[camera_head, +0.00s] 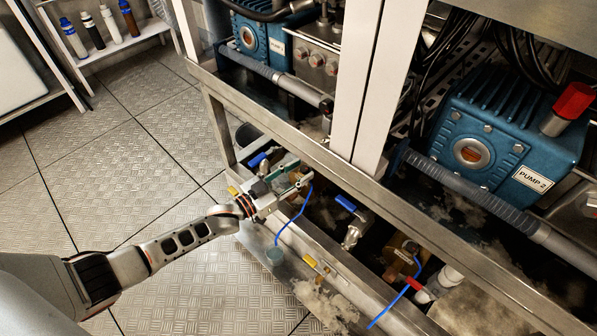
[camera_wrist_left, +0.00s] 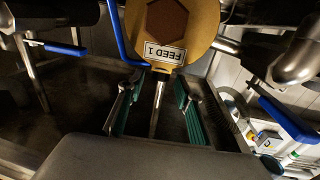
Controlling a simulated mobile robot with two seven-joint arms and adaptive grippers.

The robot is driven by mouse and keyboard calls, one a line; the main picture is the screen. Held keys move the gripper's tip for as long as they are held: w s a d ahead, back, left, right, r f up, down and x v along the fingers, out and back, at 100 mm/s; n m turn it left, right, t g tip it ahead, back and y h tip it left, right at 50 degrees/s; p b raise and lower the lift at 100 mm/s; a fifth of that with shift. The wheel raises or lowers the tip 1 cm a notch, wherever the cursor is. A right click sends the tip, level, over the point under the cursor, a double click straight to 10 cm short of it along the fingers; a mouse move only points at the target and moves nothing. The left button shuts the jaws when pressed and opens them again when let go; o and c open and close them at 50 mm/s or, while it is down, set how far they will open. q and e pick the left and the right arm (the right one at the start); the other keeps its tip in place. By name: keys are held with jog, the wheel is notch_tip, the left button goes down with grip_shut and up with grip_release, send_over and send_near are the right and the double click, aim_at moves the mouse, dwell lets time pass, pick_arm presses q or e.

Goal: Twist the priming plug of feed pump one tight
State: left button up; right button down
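Feed pump one, a bronze-yellow round body marked FEED 1, shows in the left wrist view (camera_wrist_left: 196,18) with a dark brown hexagon (camera_wrist_left: 170,20) on its face. A thin metal rod (camera_wrist_left: 156,108) lies below the label, between my fingers. I cannot tell which part is the priming plug. My left gripper (camera_wrist_left: 157,88) is open, its green-padded fingers apart on either side of the rod with visible gaps. In the head view my left gripper (camera_head: 292,179) reaches into the lower frame and largely hides feed pump one. My right gripper is not in view.
A second bronze pump (camera_head: 399,250) stands to the right. The metal frame rail (camera_head: 305,150) runs above my gripper. The tiled floor (camera_head: 150,170) on the left is clear.

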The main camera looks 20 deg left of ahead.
pick_arm(q)
jog(key=shift+s, duration=0.1)
jog(key=v, duration=1.2)
